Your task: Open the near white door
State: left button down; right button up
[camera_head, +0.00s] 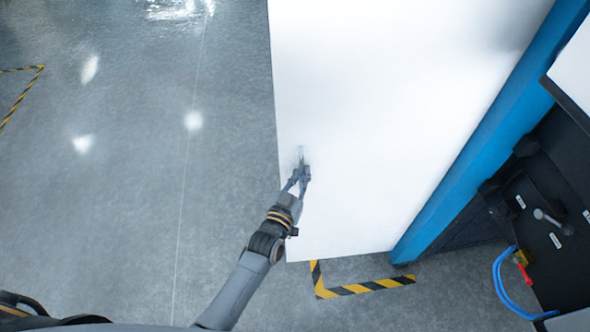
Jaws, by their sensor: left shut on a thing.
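The near white door (400,110) is a large flat white panel that fills the middle of the head view. Its right edge meets a blue frame post (490,140), and it stands swung out from the machine over the floor. A small pale handle (300,153) sits near its left edge. My left gripper (300,172) is at that handle, with its fingers shut on it. The fingertips partly hide the handle. My right gripper is not in view.
Dark machine parts with a blue hose (503,285) are on the right, inside the blue frame. Yellow-black floor tape (360,288) lies under the door's lower edge. The grey floor (110,190) on the left is clear.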

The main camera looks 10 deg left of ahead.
pick_arm(q)
jog(key=shift+s+a, duration=0.1)
jog(key=shift+s, duration=0.1)
dwell(0.3)
jog(key=c, duration=1.4)
grip_release()
jog(key=shift+s+a, duration=0.1)
jog(key=shift+a, duration=0.05)
jog(key=shift+c, duration=0.2)
jog(key=shift+s, duration=0.1)
jog(key=v, duration=1.1)
jog(key=shift+s, duration=0.4)
jog(key=shift+a, duration=0.1)
